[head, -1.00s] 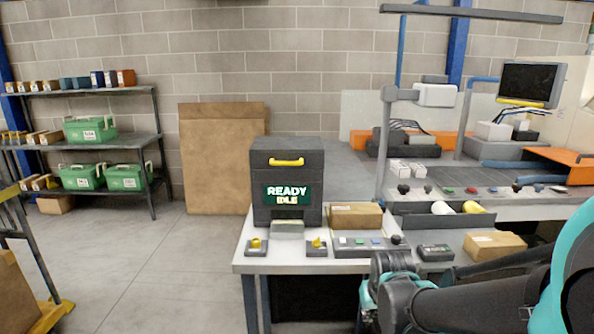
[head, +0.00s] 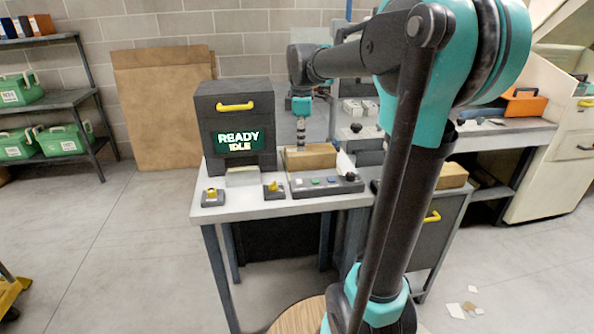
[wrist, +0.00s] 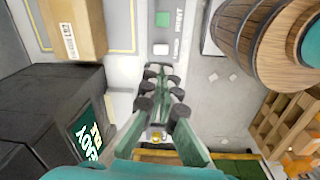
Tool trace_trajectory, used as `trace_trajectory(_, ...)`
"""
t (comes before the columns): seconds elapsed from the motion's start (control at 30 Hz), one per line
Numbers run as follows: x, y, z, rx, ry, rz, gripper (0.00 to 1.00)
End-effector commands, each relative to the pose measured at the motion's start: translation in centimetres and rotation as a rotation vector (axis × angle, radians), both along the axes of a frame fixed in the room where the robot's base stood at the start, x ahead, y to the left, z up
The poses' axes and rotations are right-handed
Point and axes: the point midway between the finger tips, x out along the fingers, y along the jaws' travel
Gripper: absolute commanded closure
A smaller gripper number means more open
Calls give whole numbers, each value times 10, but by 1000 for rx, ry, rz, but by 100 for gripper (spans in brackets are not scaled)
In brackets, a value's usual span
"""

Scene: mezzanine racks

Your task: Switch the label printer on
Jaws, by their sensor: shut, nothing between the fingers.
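The label printer (head: 237,105) is a dark box with a yellow handle at the left of the white table. Its lit green screen (head: 239,140) reads READY IDLE. In the wrist view the printer (wrist: 45,125) is at lower left. In front of it are two small grey boxes with yellow knobs, the left one (head: 212,196) and the right one (head: 273,188). A yellow knob (wrist: 157,137) shows between my finger links in the wrist view. My gripper (head: 300,143) points down right of the printer, shut and empty; its fingers (wrist: 162,75) also show in the wrist view. Contact with anything cannot be told.
A button panel (head: 327,186) with a dark knob lies on the table front, right of the knobs. A brown carton (head: 310,157) sits behind it. A green button (wrist: 162,19) shows in the wrist view. Shelving (head: 62,101) stands left; open floor (head: 120,250) lies between.

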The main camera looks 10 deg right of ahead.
Motion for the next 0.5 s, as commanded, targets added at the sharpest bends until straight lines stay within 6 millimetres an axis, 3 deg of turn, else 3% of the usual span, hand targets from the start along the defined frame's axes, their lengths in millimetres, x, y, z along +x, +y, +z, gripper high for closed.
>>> trace_trajectory(0.2,15,5,26,-8,36,159,100)
trace_trajectory(0.5,17,6,29,-8,40,180,100)
